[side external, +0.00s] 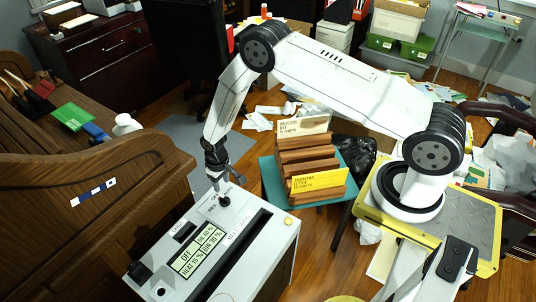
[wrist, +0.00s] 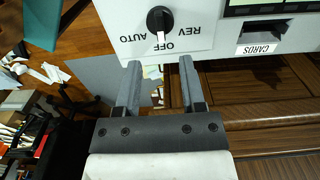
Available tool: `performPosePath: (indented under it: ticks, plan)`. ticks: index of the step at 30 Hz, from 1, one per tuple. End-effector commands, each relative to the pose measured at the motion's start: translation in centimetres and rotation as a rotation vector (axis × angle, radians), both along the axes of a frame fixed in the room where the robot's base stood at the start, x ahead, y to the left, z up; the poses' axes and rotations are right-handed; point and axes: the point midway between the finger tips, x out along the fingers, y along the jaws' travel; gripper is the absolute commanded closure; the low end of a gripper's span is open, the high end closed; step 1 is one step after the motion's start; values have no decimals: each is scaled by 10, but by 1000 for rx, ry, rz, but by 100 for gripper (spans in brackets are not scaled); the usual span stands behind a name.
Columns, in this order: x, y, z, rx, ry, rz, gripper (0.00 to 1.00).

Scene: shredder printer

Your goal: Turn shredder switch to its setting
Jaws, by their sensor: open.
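The shredder (side external: 270,257) is a white box at the lower middle of the side view, with a dark slot and a display. Its switch is a round black knob (wrist: 160,19) at the top of the wrist view; it also shows in the side view (side external: 224,201). The knob's white pointer is at the OFF label, between AUTO and REV, which read upside down. My gripper (wrist: 160,63) is open and empty, its fingertips spread wider than the knob and just short of it in the picture. In the side view my gripper (side external: 221,181) is just above the knob.
A CARDS slot (wrist: 262,32) and a display (side external: 198,250) are on the shredder's top. A carved wooden desk (side external: 100,210) stands close on the left. A teal stand (side external: 268,177) with a rack of wooden slats (side external: 305,160) is at the right. Papers litter the floor.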

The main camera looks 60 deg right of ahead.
Motion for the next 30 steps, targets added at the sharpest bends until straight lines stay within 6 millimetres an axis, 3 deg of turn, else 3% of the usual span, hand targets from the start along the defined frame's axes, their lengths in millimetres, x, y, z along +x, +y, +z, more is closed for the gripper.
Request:
performPosePath:
  ticks: [21,30]
  plan:
    - [0,0,-64,1,0,0,49]
    - [0,0,-74,1,-1,0,49]
